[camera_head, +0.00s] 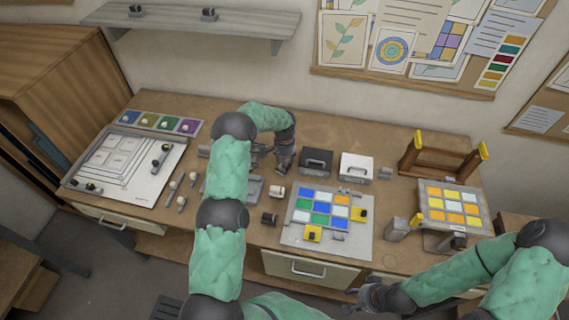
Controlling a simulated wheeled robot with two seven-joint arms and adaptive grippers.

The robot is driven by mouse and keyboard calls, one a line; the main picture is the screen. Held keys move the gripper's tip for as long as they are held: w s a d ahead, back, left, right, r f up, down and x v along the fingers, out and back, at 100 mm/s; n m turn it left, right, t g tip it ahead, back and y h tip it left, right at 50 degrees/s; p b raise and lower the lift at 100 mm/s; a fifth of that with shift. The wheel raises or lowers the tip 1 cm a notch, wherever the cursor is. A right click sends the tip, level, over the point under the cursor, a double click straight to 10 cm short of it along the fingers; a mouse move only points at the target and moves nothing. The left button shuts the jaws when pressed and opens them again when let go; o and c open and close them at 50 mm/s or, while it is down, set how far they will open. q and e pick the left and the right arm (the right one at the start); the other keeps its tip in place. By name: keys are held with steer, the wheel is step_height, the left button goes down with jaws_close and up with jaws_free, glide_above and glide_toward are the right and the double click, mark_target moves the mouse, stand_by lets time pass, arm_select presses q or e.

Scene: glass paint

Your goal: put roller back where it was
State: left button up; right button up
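My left gripper (283,161) points down over the worktable, near a grey tray (250,187) and left of a black box. Its fingers are small and dark, and I cannot tell whether they hold anything. No roller can be made out with certainty. Small dark cylindrical tools (162,156) lie on the white sheet board (150,183) at the left; one may be a roller. A dark cylinder (269,218) and a pale one (277,192) stand near the table's middle. My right gripper (364,297) is low in front of the table's front edge, apparently open and empty.
A panel of coloured tiles (290,235) lies at centre, with black (316,161) and white (356,167) boxes behind it. A wooden rack (438,160) and a yellow-tile panel (430,214) are at the right. A wall shelf (195,20) hangs above.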

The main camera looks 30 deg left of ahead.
arm_select(q)
step_height(320, 180, up, 11)
steer(key=b, duration=0.1)
steer(key=shift+f, duration=0.1)
stand_by(1.2)
